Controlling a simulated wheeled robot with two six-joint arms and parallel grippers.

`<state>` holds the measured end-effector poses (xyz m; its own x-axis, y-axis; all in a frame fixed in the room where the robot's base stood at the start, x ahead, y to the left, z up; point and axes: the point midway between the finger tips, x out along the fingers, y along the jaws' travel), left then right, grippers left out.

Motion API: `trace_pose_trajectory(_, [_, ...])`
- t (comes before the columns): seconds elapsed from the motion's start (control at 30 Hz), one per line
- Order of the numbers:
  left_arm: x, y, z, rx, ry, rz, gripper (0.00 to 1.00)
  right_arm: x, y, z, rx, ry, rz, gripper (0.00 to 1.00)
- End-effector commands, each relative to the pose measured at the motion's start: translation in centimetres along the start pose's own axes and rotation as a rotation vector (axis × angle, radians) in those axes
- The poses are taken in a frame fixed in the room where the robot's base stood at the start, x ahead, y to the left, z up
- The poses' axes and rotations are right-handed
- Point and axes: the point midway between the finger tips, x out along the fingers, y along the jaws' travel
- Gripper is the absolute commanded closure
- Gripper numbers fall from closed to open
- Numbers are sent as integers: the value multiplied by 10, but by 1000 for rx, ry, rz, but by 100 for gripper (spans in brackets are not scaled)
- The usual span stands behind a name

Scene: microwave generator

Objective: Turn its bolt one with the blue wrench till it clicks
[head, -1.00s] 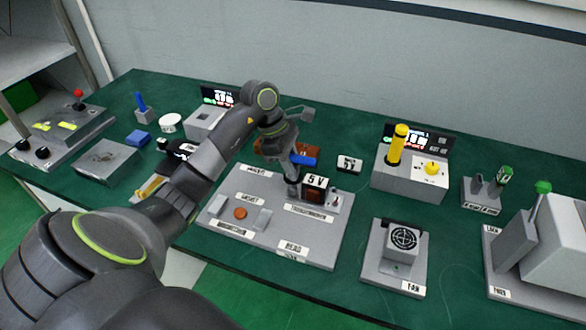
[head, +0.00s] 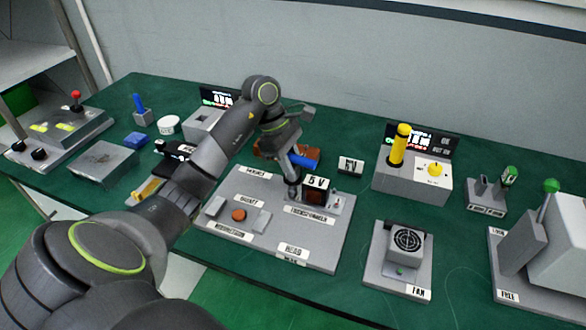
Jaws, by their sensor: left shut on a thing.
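My left gripper (head: 293,172) reaches in over the grey assembly plate (head: 255,190) and is shut on the blue wrench (head: 304,161). The wrench's blue handle points right, just above and behind the 5 V transformer block (head: 317,188). The wrench's lower end is at the block's left back side, largely hidden by the gripper. I cannot make out bolt one or whether the wrench sits on it. My right gripper is not in view.
An orange disc (head: 239,215) and grey blocks sit on the plate. A fan unit (head: 406,241) stands to the right, with a box carrying a yellow cylinder (head: 400,145) behind it. A brown tray (head: 268,148) lies behind the gripper. Green table shows between these things.

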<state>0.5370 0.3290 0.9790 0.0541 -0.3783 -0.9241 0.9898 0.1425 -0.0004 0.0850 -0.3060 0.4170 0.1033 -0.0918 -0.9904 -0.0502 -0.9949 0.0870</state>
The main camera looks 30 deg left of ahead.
Motion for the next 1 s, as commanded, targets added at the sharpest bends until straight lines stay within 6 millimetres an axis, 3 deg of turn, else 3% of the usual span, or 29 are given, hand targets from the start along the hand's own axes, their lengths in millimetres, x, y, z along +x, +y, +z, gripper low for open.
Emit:
trace_pose_trajectory(0.2, [-2, 0, 2, 108, -2, -47, 100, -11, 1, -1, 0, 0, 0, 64])
trace_pose_trajectory(1.0, [-2, 0, 1, 258, 0, -108, 100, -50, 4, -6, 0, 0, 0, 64])
